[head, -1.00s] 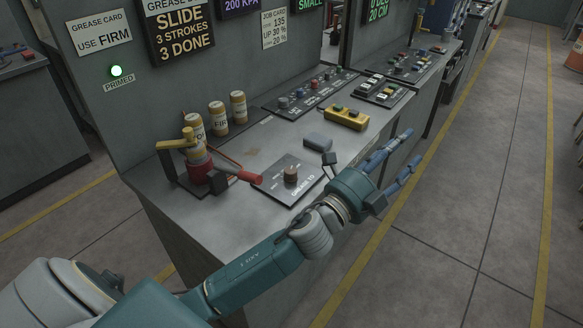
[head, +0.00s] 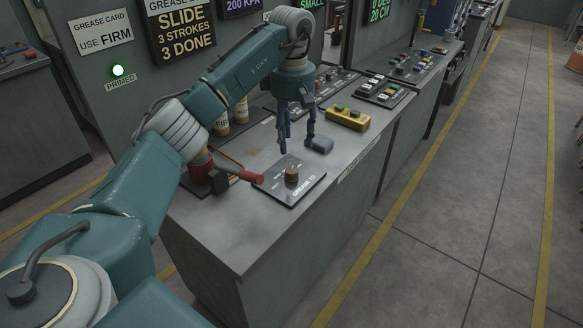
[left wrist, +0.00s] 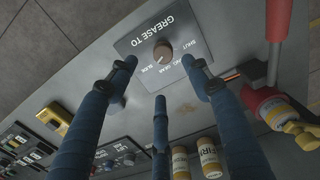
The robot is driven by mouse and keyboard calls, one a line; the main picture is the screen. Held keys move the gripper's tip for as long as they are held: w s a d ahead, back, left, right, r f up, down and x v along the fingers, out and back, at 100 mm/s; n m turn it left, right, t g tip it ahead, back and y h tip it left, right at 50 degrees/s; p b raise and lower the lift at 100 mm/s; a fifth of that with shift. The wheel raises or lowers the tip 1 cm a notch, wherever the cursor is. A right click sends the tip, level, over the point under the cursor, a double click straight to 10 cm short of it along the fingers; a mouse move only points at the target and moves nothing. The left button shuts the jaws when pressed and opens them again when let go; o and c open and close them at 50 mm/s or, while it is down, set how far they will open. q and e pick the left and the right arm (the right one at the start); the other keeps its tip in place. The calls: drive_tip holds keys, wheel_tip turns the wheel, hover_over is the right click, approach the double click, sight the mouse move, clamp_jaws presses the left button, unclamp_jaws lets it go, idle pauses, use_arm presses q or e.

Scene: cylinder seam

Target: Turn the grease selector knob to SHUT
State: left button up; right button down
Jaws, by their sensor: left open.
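The grease selector knob (head: 291,174) is a small brown round knob on a dark plate (head: 302,190) lettered GREASE TO, near the bench's front edge. In the left wrist view the knob (left wrist: 163,52) shows with SHUT and other labels beside it; its exact pointer setting is too small to tell. My left gripper (head: 298,148) hangs above the bench, fingers down, just beyond the knob in the head view. It is open and empty. In the left wrist view its fingers (left wrist: 163,72) are spread apart, with the knob beyond the tips. My right gripper is not in view.
A red-handled grease pump (head: 250,178) stands left of the plate. Tubes (head: 240,110) are partly behind my arm. A grey block (head: 319,144) lies by my fingers. A yellow button box (head: 347,118) and button panels (head: 380,92) are further back. Bare bench lies in front.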

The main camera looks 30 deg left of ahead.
sight(292, 170)
use_arm(q)
drive_tip(key=f+p, duration=0.1)
drive_tip(key=f, duration=0.4)
drive_tip(key=f+p, duration=0.1)
drive_tip(key=f, duration=0.4)
drive_tip(key=shift+s+a+f, duration=0.1)
drive_tip(key=shift+a+f, duration=0.1)
drive_tip(key=shift+f, duration=0.1)
drive_tip(key=c, duration=1.2)
